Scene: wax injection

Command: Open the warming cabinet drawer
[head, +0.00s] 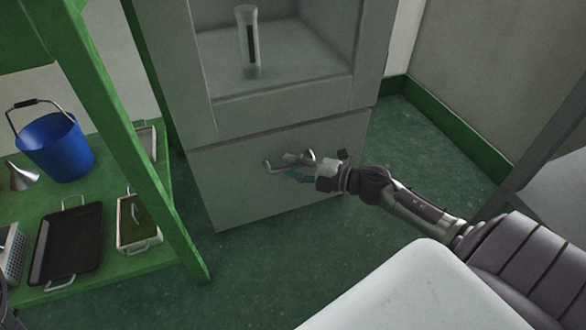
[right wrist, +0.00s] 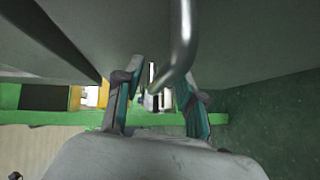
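The grey warming cabinet (head: 203,125) stands at the centre of the head view. Its drawer front (head: 232,195) is below the open upper compartment and looks flush with the cabinet. A metal bar handle (head: 268,167) is on the drawer front. My right gripper (head: 297,168) is at the handle and partly hides it. In the right wrist view the handle (right wrist: 182,50) reaches between the two spread fingers of my right gripper (right wrist: 158,92), with gaps visible on both sides. My left gripper is not in view.
At the left is a green shelf (head: 118,130) with a blue bucket (head: 56,146), a funnel (head: 21,177), and trays, including a black one (head: 68,243). Green floor (head: 250,275) is clear before the drawer.

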